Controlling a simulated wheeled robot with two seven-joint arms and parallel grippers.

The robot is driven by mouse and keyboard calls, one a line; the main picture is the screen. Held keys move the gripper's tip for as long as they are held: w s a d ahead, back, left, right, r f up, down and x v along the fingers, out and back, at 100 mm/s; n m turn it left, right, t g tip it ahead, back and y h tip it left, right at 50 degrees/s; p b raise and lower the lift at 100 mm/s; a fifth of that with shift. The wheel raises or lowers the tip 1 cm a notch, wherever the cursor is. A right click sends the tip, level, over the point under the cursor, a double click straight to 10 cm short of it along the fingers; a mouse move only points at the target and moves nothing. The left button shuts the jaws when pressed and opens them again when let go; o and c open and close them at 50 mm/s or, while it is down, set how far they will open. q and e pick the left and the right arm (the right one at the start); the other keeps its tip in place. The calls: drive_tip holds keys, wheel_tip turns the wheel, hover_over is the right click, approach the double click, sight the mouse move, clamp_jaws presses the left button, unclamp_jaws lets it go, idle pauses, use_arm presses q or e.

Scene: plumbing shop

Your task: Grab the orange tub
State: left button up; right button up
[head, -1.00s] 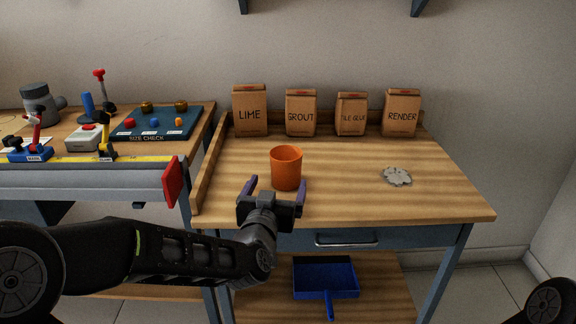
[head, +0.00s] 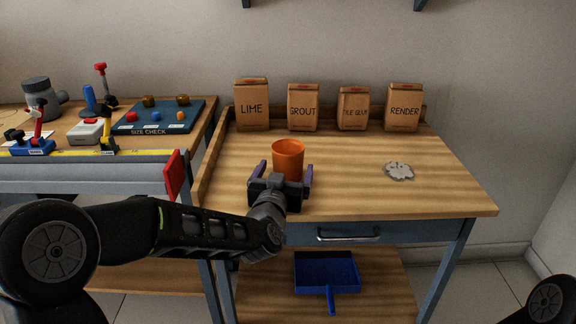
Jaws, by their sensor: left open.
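The orange tub (head: 288,155) stands upright on the wooden workbench, left of its middle. It looks like an open-topped cup. My left gripper (head: 283,172) is open in front of the tub, with one finger showing on each side of its lower part. The palm hides the bottom of the tub. I cannot tell whether the fingers touch it. My right gripper is not in view.
Paper bags marked LIME (head: 252,105), GROUT (head: 303,107), TILE GLUE (head: 353,109) and RENDER (head: 404,108) line the back. A grey patch (head: 399,171) lies at right. A wooden rim (head: 211,160) edges the left. A blue dustpan (head: 327,273) lies on the lower shelf.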

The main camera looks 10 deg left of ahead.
use_arm(q)
drive_tip(key=shift+w+f, duration=0.1)
drive_tip(key=shift+w, duration=1.4)
drive_tip(key=c, duration=1.5)
